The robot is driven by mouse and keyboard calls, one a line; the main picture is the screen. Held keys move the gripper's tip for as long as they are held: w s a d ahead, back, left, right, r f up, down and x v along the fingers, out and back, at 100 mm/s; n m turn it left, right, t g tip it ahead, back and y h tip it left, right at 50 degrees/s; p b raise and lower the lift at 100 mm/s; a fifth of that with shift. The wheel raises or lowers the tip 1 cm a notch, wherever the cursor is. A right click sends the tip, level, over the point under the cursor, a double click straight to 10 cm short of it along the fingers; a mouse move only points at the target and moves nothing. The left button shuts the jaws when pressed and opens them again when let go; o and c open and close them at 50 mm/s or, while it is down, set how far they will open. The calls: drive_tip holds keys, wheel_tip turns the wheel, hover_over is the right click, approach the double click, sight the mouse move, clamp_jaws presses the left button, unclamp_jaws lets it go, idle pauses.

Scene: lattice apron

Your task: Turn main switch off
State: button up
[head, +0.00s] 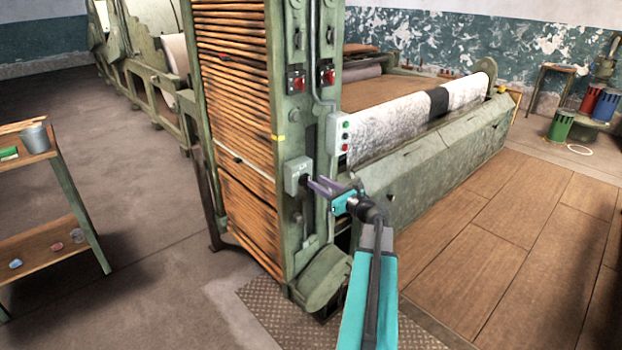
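A small grey-green switch box (297,175) is mounted low on the front face of the green machine post. A small dark part, perhaps its handle, shows at its right side; its position is too small to read. My gripper (316,184) is just right of this box, with its grey fingers pointing left at it. The two fingers look spread apart, with a gap between them. I cannot tell whether they touch the handle. Higher on the post are two red switches, one on the left (295,82) and one on the right (327,76). No label is readable.
A pale button box (343,140) with green and red buttons sits right of the post, above my arm. A metal tread plate (275,312) lies at the post's foot. A side table (45,240) stands at left. The wooden floor (510,240) at right is clear.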

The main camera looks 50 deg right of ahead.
sight(309, 177)
drive_tip(key=shift+w+d, duration=0.2)
drive_tip(key=shift+w, duration=2.2)
clamp_jaws()
